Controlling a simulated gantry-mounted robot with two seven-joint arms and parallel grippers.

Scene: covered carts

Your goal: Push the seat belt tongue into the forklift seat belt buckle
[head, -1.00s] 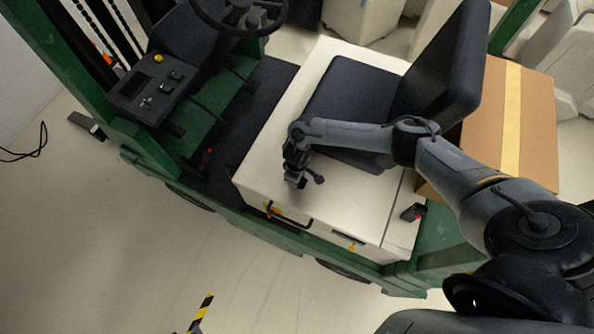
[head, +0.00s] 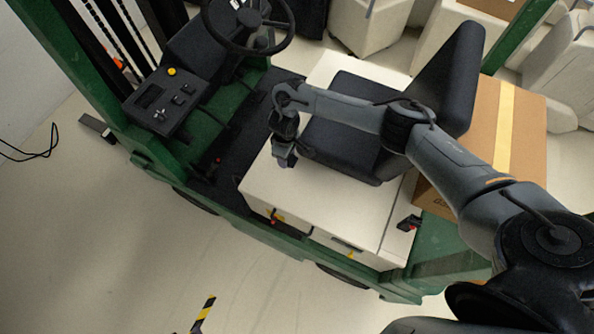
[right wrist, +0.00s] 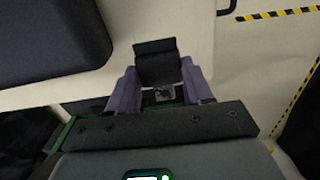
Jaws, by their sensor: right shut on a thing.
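The seat belt buckle (head: 408,222), dark with a red part, sits on the pale rear part of the forklift beside the seat. My right gripper (head: 284,158) hangs over the front part of the white seat base, left of the black seat and well away from the buckle. In the right wrist view its purple fingers (right wrist: 160,88) are shut on a dark block with a small metallic part, which looks like the seat belt tongue (right wrist: 155,62). The tongue is too small to make out in the head view. My left gripper is not in view.
The black seat (head: 345,130) stands on the white base (head: 330,205), with a cardboard box (head: 525,130) behind it. The steering wheel (head: 248,45) and control panel (head: 160,105) are at upper left. A handle (head: 290,228) is on the base's near side. The floor at lower left is mostly clear.

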